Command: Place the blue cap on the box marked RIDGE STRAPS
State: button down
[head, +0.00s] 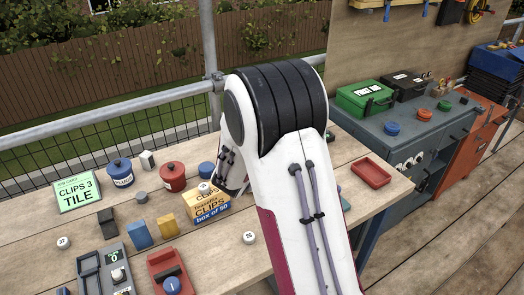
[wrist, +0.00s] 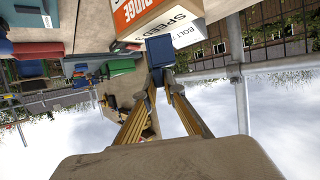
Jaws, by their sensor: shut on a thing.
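In the wrist view, my gripper (wrist: 160,82) is shut on a blue thing (wrist: 160,52), which looks like the blue cap, at its fingertips. I cannot tell whether the blue thing touches the box. In the head view, my arm hides the gripper, the held thing and the RIDGE box.
A CLIPS box (head: 208,208) stands left of my arm. Blue (head: 119,173) and red (head: 173,177) pots and a green CLIPS 3 TILE card (head: 77,191) are farther left. A red tray (head: 371,173) lies right of the arm. A grey bench (head: 385,145) holds a green case (head: 365,97).

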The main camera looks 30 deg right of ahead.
jog(key=shift+f, duration=0.7)
jog(key=shift+f, duration=0.15)
jog(key=c, duration=2.1)
grip_release()
jog(key=shift+c, duration=0.2)
jog(key=shift+r, duration=0.2)
jog(key=v, duration=1.2)
jog(key=shift+f, duration=0.15)
jog(key=shift+a, duration=0.1)
